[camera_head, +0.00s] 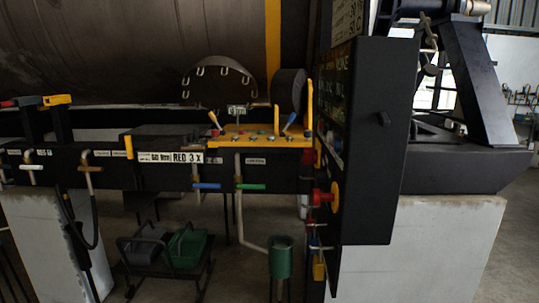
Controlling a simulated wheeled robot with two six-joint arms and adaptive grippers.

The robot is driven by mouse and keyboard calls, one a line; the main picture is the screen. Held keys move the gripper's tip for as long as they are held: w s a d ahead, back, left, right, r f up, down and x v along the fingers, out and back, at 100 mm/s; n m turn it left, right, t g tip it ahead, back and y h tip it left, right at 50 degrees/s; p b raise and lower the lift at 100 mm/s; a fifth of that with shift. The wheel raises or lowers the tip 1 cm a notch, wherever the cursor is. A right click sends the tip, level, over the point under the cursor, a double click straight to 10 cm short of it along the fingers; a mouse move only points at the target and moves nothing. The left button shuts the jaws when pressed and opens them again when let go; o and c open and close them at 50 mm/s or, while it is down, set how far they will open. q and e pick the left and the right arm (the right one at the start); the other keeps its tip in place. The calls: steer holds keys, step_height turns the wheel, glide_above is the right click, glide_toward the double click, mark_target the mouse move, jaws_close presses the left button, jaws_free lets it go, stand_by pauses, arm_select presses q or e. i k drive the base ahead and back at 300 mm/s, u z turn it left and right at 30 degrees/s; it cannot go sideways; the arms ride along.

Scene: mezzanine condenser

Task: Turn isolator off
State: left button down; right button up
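A tall black cabinet (376,140) stands right of centre, its narrow left side facing the bench. On that side a red rotary handle (322,197) sits on a yellow plate (334,196); it looks like the isolator. It is seen nearly edge-on, so I cannot tell which position it points to. More small red parts show above and below it on the same side. Neither of my grippers is in view.
A black bench rail (108,166) with pipes and blue and green valve handles runs left of the cabinet. A yellow panel (255,137) with levers sits on it. Crates (187,247) and a green cup (281,258) are below. A pale block (440,250) stands right.

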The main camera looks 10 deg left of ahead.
mark_target(310, 155)
steer(key=u, duration=0.6)
steer(key=i, duration=1.4)
steer(key=z, duration=0.8)
steer(key=k, duration=0.55)
steer(key=i, duration=1.1)
steer(key=z, duration=0.65)
